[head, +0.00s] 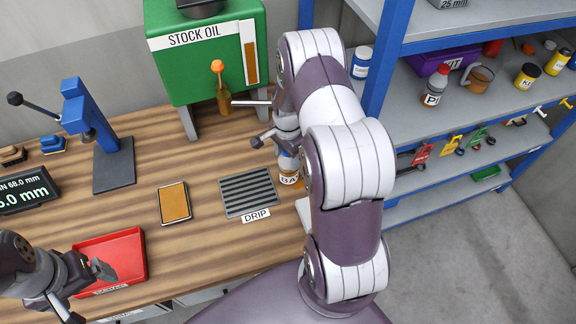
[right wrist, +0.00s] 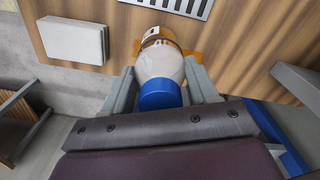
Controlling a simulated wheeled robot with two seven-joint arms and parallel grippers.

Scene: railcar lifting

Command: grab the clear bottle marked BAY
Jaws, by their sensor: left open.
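The clear bottle with a blue cap (right wrist: 162,95) stands at the right end of the wooden bench. Its label, partly hidden by my right arm, reads "BA" in the head view (head: 289,179). My right gripper (right wrist: 161,66) has a finger on each side of the bottle, close against its body, with the cap towards my palm. In the head view the arm hides most of this grip. My left gripper (head: 80,287) is open and empty over the red tray at the lower left.
A slotted DRIP grate (head: 249,192) lies left of the bottle, and an orange-topped pad (head: 174,203) further left. The green STOCK OIL tank (head: 205,60) stands behind. The red tray (head: 125,252) is at the front left. Blue-framed shelves (head: 400,95) with bottles and cans stand to the right.

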